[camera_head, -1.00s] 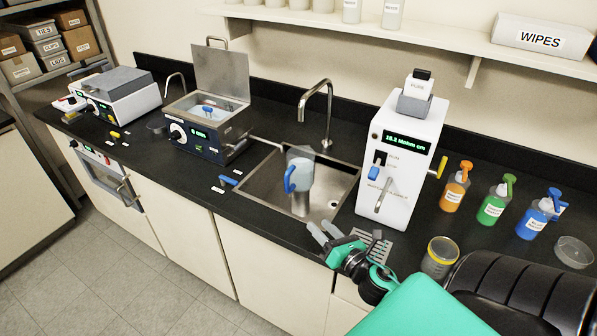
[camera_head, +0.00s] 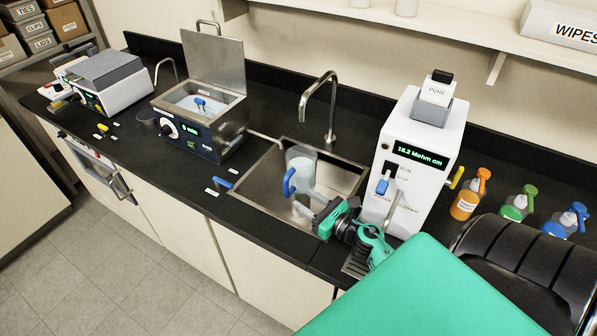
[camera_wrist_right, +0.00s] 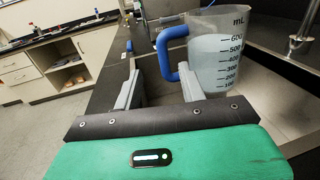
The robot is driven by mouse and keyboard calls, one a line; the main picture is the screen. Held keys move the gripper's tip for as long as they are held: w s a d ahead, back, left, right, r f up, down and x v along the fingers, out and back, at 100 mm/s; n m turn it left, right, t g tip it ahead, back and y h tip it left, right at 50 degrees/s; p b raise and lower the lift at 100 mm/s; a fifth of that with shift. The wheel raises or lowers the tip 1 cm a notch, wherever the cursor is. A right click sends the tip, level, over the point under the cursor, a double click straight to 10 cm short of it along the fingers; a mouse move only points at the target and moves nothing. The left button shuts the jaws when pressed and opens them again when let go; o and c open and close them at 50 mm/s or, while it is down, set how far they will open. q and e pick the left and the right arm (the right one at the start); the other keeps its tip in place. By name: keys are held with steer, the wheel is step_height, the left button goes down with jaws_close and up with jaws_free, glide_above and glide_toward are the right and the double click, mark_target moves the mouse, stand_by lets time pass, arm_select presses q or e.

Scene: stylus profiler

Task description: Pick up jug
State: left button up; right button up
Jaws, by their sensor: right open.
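The jug (camera_head: 302,160) is a clear measuring jug with a blue handle (camera_head: 289,182), upright in the metal sink. In the right wrist view the jug (camera_wrist_right: 218,55) shows mL marks and seems to hold clear liquid. My right gripper (camera_head: 303,205) is open and empty, low beside the jug on its handle side. In the right wrist view the handle (camera_wrist_right: 163,52) appears between the two fingertips (camera_wrist_right: 160,78). I cannot tell whether they touch it. The jug's lower part is partly hidden by the gripper. My left gripper is not in view.
The sink (camera_head: 262,200) has a tall tap (camera_head: 331,100) behind it. A white water dispenser (camera_head: 415,165) stands close on the right, near my right arm. An open-lidded bath (camera_head: 200,120) stands left. Orange, green and blue bottles (camera_head: 466,200) stand far right.

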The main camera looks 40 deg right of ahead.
mark_target(288, 186)
steer(key=w, duration=0.2)
steer(key=shift+w+a+p, duration=0.15)
steer(key=shift+w+p, duration=0.2)
steer(key=shift+w, duration=0.4)
steer(key=shift+w+a, duration=0.15)
steer(key=shift+w, duration=0.1)
steer(key=shift+w+r+p, duration=0.15)
steer(key=shift+w+p, duration=0.2)
steer(key=shift+p, duration=0.2)
steer(key=w, duration=0.1)
steer(key=w+p, duration=0.2)
steer(key=shift+w+a, duration=0.1)
steer(key=shift+a, duration=0.15)
steer(key=shift+w+a, duration=0.15)
steer(key=shift+w, duration=0.4)
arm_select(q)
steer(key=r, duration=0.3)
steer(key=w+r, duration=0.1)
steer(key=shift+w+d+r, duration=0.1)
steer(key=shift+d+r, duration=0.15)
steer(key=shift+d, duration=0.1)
